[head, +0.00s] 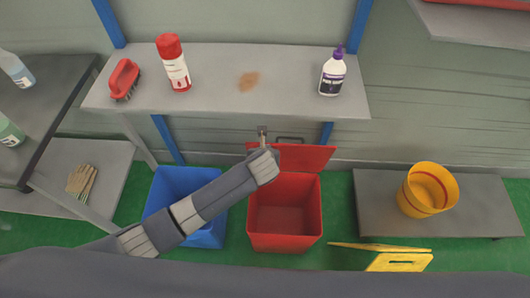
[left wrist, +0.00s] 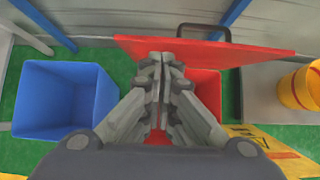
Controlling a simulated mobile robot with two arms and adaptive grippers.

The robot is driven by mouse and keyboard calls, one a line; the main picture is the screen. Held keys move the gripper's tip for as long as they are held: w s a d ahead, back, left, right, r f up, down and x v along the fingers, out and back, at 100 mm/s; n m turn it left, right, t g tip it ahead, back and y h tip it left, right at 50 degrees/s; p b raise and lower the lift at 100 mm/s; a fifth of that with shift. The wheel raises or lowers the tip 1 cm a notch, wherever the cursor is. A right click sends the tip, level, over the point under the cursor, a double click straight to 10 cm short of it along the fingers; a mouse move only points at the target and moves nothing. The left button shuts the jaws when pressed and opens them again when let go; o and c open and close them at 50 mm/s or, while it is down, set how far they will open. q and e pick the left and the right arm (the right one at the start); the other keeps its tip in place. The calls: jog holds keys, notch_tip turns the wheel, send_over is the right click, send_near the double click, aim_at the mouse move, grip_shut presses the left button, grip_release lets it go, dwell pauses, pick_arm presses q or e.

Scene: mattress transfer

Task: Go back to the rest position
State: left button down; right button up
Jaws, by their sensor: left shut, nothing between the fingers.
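My left gripper (head: 263,132) is shut and empty in the head view, above the back edge of the red bin near its raised lid. In the left wrist view its closed fingers (left wrist: 161,75) are over the red bin (left wrist: 232,95). The red bin (head: 284,225) stands open on the green floor, with its red lid (head: 310,157) tipped back. My left arm reaches in from the lower left across the blue bin (head: 205,238). My right gripper shows in neither view.
A grey shelf (head: 215,105) behind holds a red brush (head: 124,80), a red-capped bottle (head: 175,66) and a purple-capped bottle (head: 332,75). A yellow bucket (head: 425,192) stands on a low grey platform (head: 375,205) at right. A yellow sign (head: 400,262) is near the red bin. Gloves (head: 81,181) lie at left.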

pick_arm(q)
jog(key=shift+v, duration=1.15)
